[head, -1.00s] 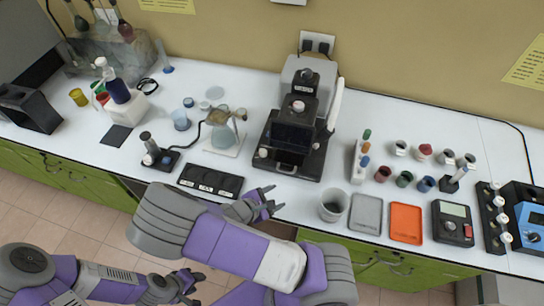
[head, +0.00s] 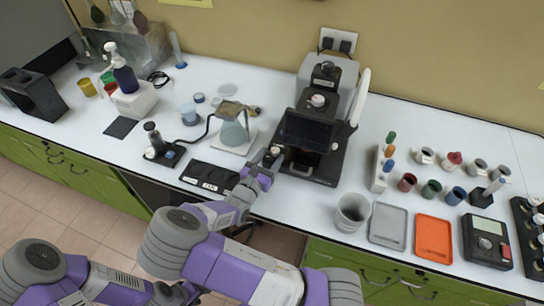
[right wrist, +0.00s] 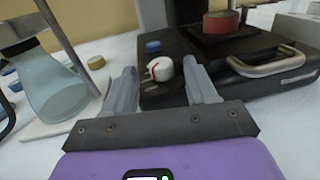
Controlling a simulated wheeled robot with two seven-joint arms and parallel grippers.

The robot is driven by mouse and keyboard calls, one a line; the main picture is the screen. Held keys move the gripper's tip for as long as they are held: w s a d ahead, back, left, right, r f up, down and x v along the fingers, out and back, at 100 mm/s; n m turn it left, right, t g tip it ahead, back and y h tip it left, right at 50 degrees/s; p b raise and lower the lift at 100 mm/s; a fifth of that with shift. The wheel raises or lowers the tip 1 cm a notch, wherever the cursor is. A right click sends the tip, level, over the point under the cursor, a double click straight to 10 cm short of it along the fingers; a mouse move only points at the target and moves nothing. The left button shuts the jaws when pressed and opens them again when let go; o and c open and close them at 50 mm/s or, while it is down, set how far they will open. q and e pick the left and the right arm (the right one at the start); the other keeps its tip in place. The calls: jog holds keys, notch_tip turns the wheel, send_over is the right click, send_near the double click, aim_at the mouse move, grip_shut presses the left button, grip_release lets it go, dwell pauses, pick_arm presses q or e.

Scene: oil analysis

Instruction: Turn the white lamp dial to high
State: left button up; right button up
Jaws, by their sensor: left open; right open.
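The white lamp dial (right wrist: 161,68) with a red mark sits at the front left corner of the black machine base (right wrist: 225,85). My right gripper (right wrist: 158,80) is open, with one finger on each side of the dial in the right wrist view; I cannot tell whether either finger touches it. In the head view my right gripper (head: 263,167) is at the front left of the machine (head: 318,125), close to the dial (head: 274,150). My left gripper (head: 182,292) is open and empty, low in the head view, away from the table. The dial's setting labels are not readable.
A flask (right wrist: 48,82) on a stand is close left of my right gripper. A metal handle (right wrist: 268,66) sticks out at the machine's front. A black slotted tray (head: 211,176) lies left of the gripper, and a grey cup (head: 351,212) stands to the right.

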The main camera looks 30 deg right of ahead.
jog(key=shift+w+d, duration=0.35)
jog(key=shift+d, duration=0.25)
jog(key=c, duration=1.1)
jog(key=shift+o, duration=0.2)
